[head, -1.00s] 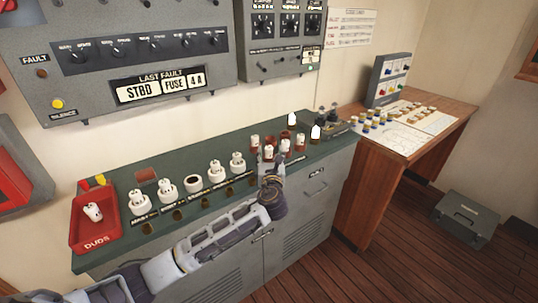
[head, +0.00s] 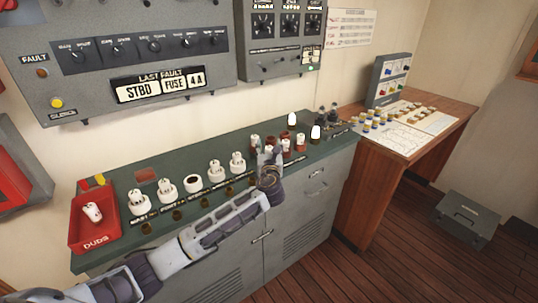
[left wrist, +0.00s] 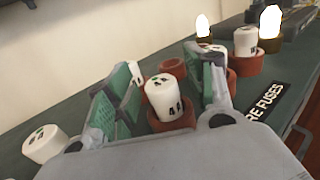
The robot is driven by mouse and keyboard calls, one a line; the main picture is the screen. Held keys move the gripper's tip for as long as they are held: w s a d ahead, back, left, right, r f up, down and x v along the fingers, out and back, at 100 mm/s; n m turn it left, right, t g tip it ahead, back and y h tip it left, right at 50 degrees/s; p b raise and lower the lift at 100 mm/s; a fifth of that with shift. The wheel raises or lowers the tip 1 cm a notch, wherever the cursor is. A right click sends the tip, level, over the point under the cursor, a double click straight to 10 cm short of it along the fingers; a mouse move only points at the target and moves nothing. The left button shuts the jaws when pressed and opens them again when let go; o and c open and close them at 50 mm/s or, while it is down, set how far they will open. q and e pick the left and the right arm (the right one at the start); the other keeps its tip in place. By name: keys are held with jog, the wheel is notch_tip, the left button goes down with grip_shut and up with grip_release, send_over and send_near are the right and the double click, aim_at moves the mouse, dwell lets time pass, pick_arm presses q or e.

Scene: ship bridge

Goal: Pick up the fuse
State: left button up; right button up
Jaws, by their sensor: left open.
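A white fuse (left wrist: 163,98) with a marking that looks like a 4 stands in a red-brown cup (left wrist: 176,122) in the left wrist view. In the head view the fuse (head: 268,149) shows at the fingertips. My left gripper (head: 269,157) reaches over the green counter to the cups. It is open, with its green-padded fingers (left wrist: 165,88) on either side of the fuse. I see a gap on the left side; whether the right pad touches is unclear. My right gripper is not in view.
Other fuses (left wrist: 245,40) stand in cups close by, with an empty cup (left wrist: 172,68) behind. Sockets with white fuses (head: 215,170) and a red DUDS tray (head: 95,238) are to the left. Lit white bulbs (head: 316,131) stand to the right.

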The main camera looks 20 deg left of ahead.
aim_at(269, 147)
pick_arm(q)
jog(key=c, duration=1.1)
jog(key=shift+c, duration=0.2)
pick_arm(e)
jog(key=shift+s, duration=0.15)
